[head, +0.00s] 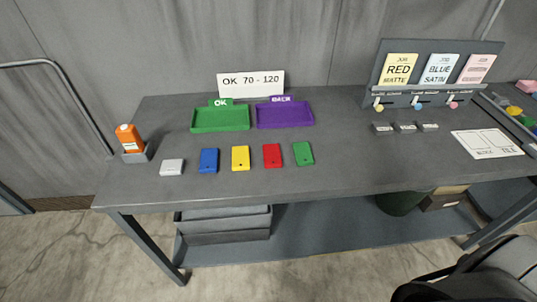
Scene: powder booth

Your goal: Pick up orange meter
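The orange meter (128,137) stands upright, leaning slightly, in a small grey holder (137,156) at the left end of the grey table (330,180). It has a small white patch near its top. No gripper is near it. My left gripper is not in view. A dark and grey shape at the bottom right corner looks like part of my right arm, but no fingers show there.
A sample rack (388,97) stands at the back right.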

